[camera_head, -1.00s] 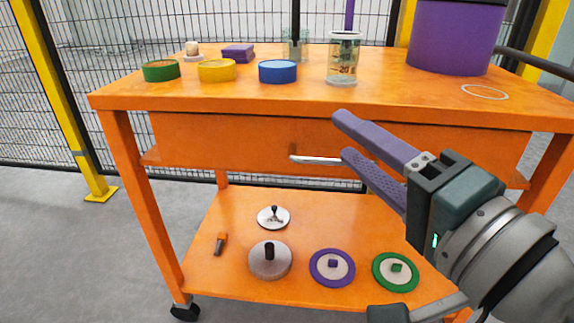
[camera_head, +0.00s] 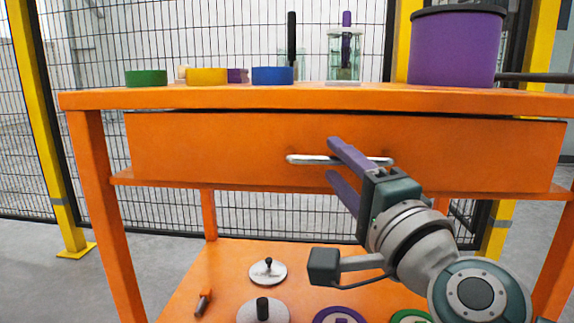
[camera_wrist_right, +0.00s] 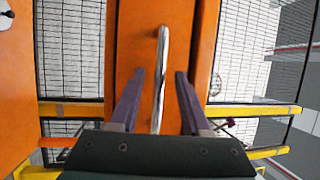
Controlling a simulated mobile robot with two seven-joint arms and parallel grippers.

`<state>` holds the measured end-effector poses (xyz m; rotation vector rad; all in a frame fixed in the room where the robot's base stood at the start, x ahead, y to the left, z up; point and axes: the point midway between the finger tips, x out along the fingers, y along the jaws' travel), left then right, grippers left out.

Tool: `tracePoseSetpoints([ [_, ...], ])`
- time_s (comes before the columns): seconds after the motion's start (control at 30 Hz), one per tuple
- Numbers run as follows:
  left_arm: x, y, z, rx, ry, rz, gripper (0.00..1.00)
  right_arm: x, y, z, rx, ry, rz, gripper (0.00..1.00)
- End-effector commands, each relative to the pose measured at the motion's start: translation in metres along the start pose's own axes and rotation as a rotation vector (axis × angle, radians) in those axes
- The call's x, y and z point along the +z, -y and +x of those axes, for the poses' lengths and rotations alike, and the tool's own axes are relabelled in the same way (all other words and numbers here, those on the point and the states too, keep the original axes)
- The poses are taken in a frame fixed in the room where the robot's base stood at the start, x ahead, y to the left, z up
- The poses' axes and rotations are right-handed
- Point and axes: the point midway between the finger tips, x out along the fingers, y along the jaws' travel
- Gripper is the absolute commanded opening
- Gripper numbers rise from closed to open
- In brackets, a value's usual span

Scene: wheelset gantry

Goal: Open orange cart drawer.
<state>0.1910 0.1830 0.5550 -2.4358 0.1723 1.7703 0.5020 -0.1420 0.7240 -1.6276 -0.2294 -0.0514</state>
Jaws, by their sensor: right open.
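The orange cart's drawer (camera_head: 225,148) is a wide orange front under the cart top, and it looks closed. Its silver bar handle (camera_head: 302,159) lies level across the middle of the front. My right gripper (camera_head: 333,160) is open at the handle, one purple finger above the bar and one below. In the right wrist view the handle (camera_wrist_right: 163,75) runs between the two spread fingers of the gripper (camera_wrist_right: 159,74). I cannot tell whether a finger touches it. Part of the bar is hidden behind the fingers in the head view. My left gripper is not in view.
The cart top (camera_head: 90,99) carries a green dish (camera_head: 146,78), a yellow dish (camera_head: 207,77), a blue dish (camera_head: 272,76), glass jars and a purple bucket (camera_head: 455,50). The lower shelf (camera_head: 225,260) holds several discs. A mesh fence (camera_head: 95,150) stands behind.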

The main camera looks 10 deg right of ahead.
Motion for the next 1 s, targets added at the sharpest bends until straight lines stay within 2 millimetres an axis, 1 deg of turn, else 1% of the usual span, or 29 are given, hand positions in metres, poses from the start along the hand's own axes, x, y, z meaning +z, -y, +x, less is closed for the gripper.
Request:
tracePoseSetpoints([
  [0.03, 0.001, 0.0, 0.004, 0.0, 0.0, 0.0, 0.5, 0.0, -0.002, 0.007, -0.002, -0.001, 0.001, 0.47],
  [0.1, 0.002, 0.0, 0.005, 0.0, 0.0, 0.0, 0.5, 0.0, -0.001, 0.014, -0.001, -0.001, 0.001, 0.47],
  [0.2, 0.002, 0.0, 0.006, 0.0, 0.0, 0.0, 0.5, 0.0, -0.001, 0.021, 0.0, 0.0, 0.001, 0.47],
  [0.5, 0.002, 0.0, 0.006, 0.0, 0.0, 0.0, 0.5, 0.0, 0.0, 0.023, 0.001, 0.0, 0.0, 0.47],
  [0.9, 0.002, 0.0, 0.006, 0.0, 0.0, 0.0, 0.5, 0.0, 0.0, 0.022, 0.001, 0.0, 0.0, 0.02],
  [0.93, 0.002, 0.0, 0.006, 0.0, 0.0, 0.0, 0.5, 0.0, 0.0, 0.022, 0.001, 0.0, 0.0, 0.0],
  [1.0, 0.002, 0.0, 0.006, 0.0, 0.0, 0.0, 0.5, 0.0, 0.0, 0.022, 0.001, 0.0, 0.0, 0.0],
])
